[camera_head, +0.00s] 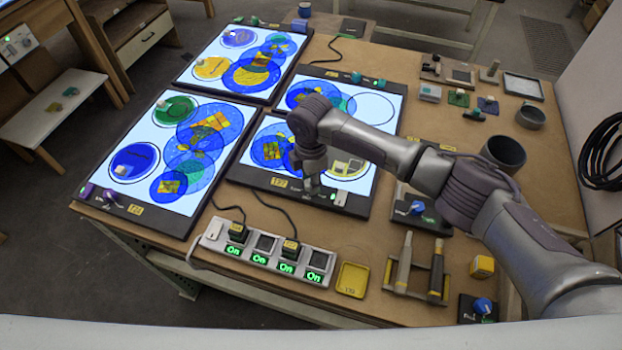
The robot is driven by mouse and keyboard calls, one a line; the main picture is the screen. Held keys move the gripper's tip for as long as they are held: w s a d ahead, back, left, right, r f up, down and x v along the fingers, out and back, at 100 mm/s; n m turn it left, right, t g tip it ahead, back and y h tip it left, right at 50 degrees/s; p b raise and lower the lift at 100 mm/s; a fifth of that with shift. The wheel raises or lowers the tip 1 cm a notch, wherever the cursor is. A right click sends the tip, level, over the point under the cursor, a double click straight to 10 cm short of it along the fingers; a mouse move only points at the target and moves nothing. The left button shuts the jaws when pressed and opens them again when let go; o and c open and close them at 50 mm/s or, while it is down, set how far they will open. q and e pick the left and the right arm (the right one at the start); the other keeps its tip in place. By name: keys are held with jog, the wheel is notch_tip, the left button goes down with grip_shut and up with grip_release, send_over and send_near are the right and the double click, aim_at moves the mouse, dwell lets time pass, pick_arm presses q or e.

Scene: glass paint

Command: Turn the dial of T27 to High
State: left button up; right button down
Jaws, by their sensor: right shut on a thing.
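The T27 panel is a lit light table in the middle of the workbench, with its yellow label (280,183) on the dark front edge. Blue discs and small coloured pieces lie on its lit face. My right gripper (312,184) reaches in from the right and points down at this front edge, right of the label. It is shut on what seems to be the T27 dial, mostly hidden by the fingers. The dial's setting cannot be read. My left gripper is not in view.
Other lit panels stand at the left (140,207) and behind. A power strip (262,250) with several green "On" displays lies in front. A yellow tray (352,280), a tool holder (416,287) and dark cups (503,153) stand nearby. My right arm covers the panel's right side.

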dwell(0.4)
jog(key=c, duration=0.9)
grip_release()
jog(key=shift+o, duration=0.2)
jog(key=shift+r, duration=0.1)
notch_tip(320, 180, up, 12)
